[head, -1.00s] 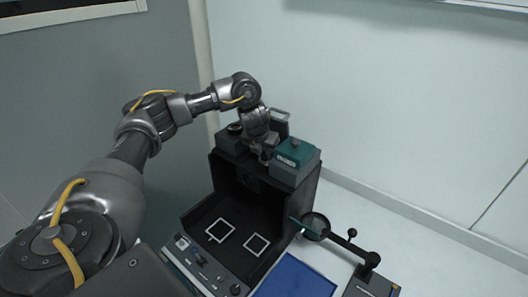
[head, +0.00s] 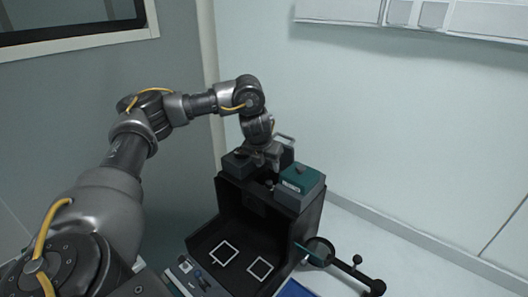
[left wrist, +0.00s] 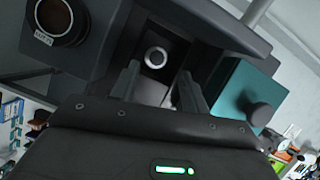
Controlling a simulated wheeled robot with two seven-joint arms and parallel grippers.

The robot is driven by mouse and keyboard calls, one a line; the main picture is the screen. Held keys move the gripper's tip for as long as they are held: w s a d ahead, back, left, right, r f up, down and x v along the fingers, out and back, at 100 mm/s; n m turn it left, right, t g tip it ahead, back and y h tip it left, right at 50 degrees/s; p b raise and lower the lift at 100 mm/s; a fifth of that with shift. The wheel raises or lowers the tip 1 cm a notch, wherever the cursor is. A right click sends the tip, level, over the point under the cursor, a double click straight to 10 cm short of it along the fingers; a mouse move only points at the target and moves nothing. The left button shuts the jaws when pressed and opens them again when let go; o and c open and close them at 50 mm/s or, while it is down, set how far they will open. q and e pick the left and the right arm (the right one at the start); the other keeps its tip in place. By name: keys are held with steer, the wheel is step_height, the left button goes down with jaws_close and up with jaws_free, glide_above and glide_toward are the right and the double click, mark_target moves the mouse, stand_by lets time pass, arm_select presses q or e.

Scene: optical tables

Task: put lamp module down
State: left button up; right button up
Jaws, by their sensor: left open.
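My left gripper (head: 268,161) is open above the top of a black open-fronted housing (head: 229,195). In the left wrist view its two fingers (left wrist: 158,88) stand apart with nothing gripped between them. Beyond them is a dark recess with a pale ring (left wrist: 155,57). A dark module with a round lens (left wrist: 63,20) and a small label is to the left of the fingers. A teal module (head: 301,178) sits at the right on the housing; it also shows with its dark knob in the wrist view (left wrist: 232,92). I cannot tell surely which one is the lamp module. My right gripper is out of view.
White square outlines (head: 260,269) mark the housing floor. A control panel (head: 190,277) is at its front left. A round lens on an arm (head: 319,251) stands to the right, near a blue mat (head: 296,290). A wall rises close behind.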

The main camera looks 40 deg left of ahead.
arm_select(q)
steer(key=shift+v, duration=2.9)
